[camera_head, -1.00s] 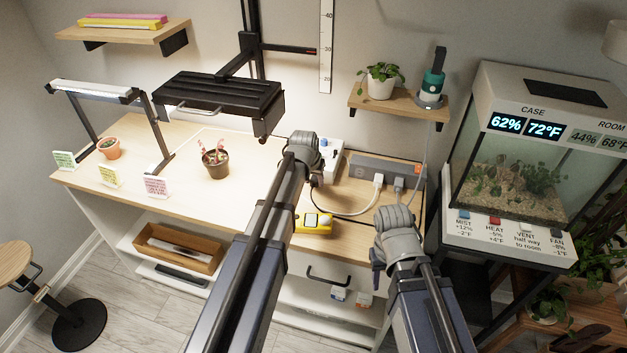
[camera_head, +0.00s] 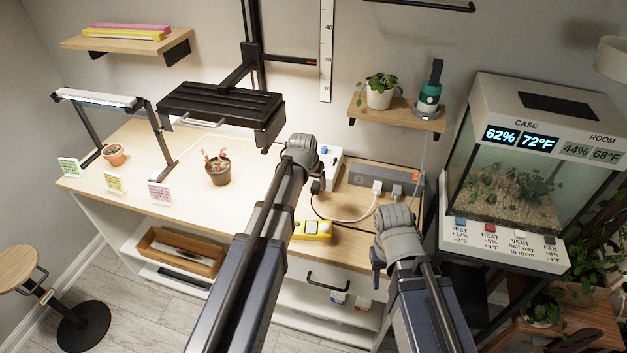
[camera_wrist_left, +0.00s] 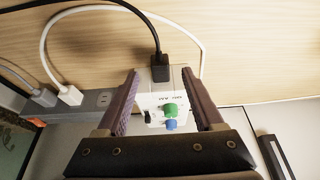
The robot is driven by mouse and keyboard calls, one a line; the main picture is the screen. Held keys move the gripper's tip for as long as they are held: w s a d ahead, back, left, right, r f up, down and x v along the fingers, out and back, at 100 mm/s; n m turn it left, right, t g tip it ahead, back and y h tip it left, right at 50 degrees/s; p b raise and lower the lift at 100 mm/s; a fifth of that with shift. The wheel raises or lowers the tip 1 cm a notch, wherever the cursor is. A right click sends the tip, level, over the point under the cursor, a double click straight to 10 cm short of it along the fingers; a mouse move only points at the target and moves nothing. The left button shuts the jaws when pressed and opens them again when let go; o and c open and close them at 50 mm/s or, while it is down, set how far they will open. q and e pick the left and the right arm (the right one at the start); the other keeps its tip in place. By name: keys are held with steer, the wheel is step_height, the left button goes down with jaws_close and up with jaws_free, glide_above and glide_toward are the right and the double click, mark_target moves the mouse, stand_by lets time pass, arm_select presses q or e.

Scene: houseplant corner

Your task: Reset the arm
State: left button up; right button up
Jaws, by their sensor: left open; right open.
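My left gripper (camera_head: 316,184) is over the workbench (camera_head: 150,141), in front of a white control box (camera_head: 331,163) with a blue knob. In the left wrist view, the two fingers of my left gripper (camera_wrist_left: 160,80) stand apart. The control box (camera_wrist_left: 168,100), with green and blue knobs and a black plug, shows between and beyond them; I cannot tell whether they touch it. My right gripper (camera_head: 379,258) is at the bench's front right edge with nothing visible in it; its fingertips are partly hidden.
A yellow meter (camera_head: 313,230) lies by the front edge between my arms. A grey power strip (camera_head: 372,179) with plugged cords lies at the back right. A potted plant (camera_head: 217,170) stands left of my left arm. A glass terrarium case (camera_head: 510,180) stands at the right.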

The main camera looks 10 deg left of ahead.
arm_select(q)
steer(key=p+v, duration=0.2)
steer(key=v, duration=0.1)
steer(key=shift+s+r, duration=0.15)
steer(key=shift+r, duration=0.2)
steer(key=s+d, duration=0.3)
steer(key=s, duration=0.1)
steer(key=s+d+f+m+g, duration=0.1)
steer(key=s+d, duration=0.1)
steer(key=s, duration=0.1)
steer(key=s+d+g, duration=0.1)
steer(key=s+d, duration=0.2)
steer(key=s, duration=0.1)
steer(key=shift+s+d+f+m, duration=0.15)
steer(key=shift+s+d+m, duration=0.15)
steer(key=shift+s, duration=0.05)
steer(key=s+d+m+g, duration=0.1)
steer(key=s+d, duration=0.1)
steer(key=s, duration=0.4)
steer(key=s+d+g+y, duration=0.1)
steer(key=s+d, duration=0.1)
steer(key=s, duration=0.5)
steer(key=shift+s+d+m+g+y, duration=0.3)
steer(key=shift+d+m+g, duration=0.05)
steer(key=shift+m+g, duration=0.05)
steer(key=shift+f, duration=0.15)
